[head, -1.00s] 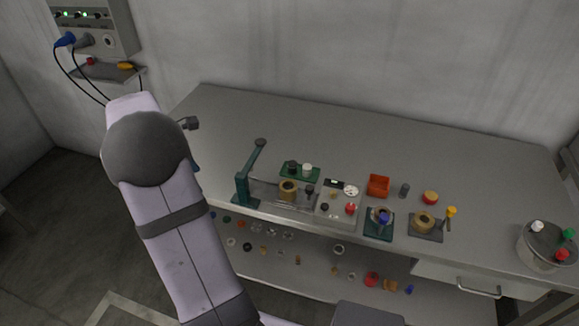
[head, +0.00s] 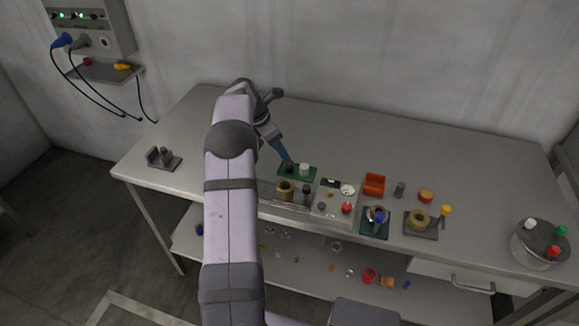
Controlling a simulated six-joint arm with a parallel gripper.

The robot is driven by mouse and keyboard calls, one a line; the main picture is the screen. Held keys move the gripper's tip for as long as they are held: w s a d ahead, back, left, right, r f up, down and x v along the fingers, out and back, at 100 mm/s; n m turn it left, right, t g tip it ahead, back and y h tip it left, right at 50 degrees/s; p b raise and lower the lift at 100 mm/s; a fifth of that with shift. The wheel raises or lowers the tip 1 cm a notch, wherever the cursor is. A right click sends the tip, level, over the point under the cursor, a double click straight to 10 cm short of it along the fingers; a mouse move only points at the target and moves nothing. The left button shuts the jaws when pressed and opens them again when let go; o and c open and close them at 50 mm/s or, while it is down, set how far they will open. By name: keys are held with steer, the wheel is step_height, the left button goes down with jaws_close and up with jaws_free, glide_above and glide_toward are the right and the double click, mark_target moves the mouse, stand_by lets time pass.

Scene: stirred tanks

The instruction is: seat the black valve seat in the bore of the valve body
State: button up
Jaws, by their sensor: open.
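The black valve seat (head: 290,169) stands on a small green tray (head: 311,178), beside a white piece (head: 304,169). My gripper (head: 289,162) is at the tray, its tip right at or just above the black seat. The fingers are too small here to show whether they touch it; the jaws are open. A brass-coloured body (head: 285,191) with a dark bore, which looks like the valve body, stands in front of the tray. The bottom of its bore cannot be made out.
A dark knobbed piece (head: 306,190) stands right of the brass body. Further right are a red bin (head: 374,185), a teal fixture (head: 376,228), a grey plate (head: 421,232) and a round pot (head: 540,244). A grey bracket (head: 163,159) stands left. The back of the bench is clear.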

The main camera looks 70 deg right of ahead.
mark_target(289, 163)
steer(key=shift+x, duration=0.75)
steer(key=shift+s+f+p, duration=0.15)
steer(key=shift+f+p, duration=0.05)
steer(key=shift+p, duration=0.3)
steer(key=shift+s+p+x, duration=0.2)
steer(key=shift+p+x, duration=0.9)
steer(key=shift+x, duration=1.25)
steer(key=shift+r, duration=0.1)
steer(key=c, duration=1.1)
